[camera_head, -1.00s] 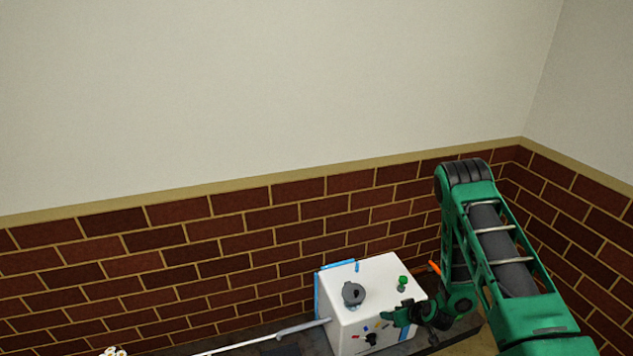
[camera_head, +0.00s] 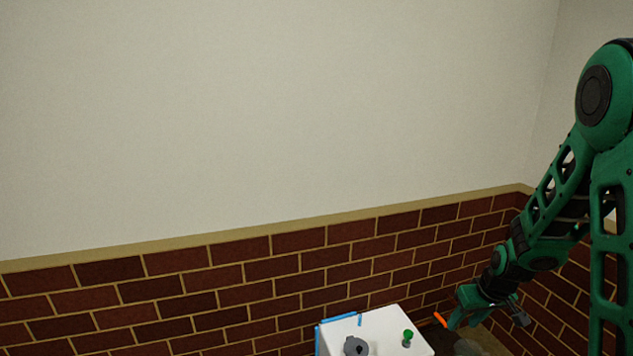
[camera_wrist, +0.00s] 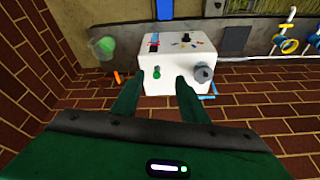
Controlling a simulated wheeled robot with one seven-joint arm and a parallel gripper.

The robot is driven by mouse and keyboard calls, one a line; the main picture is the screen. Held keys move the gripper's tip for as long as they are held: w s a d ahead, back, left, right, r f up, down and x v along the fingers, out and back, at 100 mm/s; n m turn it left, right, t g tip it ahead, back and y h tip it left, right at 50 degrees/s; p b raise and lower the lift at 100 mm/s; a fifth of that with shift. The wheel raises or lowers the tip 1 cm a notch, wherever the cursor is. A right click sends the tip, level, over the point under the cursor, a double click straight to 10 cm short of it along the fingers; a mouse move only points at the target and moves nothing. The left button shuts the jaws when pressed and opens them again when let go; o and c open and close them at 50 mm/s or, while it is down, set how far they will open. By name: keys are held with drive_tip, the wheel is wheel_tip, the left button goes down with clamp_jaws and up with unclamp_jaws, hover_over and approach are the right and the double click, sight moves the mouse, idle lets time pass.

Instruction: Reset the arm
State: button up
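My green arm rises at the right of the head view, and my gripper (camera_head: 487,311) hangs from it to the right of a white box (camera_head: 388,326). In the wrist view my gripper (camera_wrist: 158,98) shows two green fingers spread apart with nothing between them. The white box (camera_wrist: 225,68) lies beyond the fingertips, apart from them. A green knob (camera_head: 408,336) and a dark grey knob (camera_head: 355,346) sit on the box. Its lower part is cut off in the head view.
A brick wall (camera_head: 240,300) with plaster above runs behind the box. In the wrist view, yellow and blue ring-like fittings (camera_wrist: 287,46) are at the right, a blurred green round thing (camera_wrist: 103,47) is at the left, and a small orange piece (camera_wrist: 117,78) is near the box.

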drive_tip(key=s+r+m+g, duration=0.1)
drive_tip(key=s+r+m, duration=0.1)
drive_tip(key=s+r, duration=0.4)
drive_tip(key=s+d+r+m+g, duration=0.1)
drive_tip(key=s+r+m, duration=0.2)
drive_tip(key=s, duration=1.2)
drive_tip(key=s+d+r+m+g, duration=0.1)
drive_tip(key=s+r+m, duration=0.1)
drive_tip(key=s+r, duration=0.7)
drive_tip(key=shift+s+d+r+m+g, duration=0.2)
drive_tip(key=shift+s+m+g, duration=0.1)
drive_tip(key=shift+s, duration=0.45)
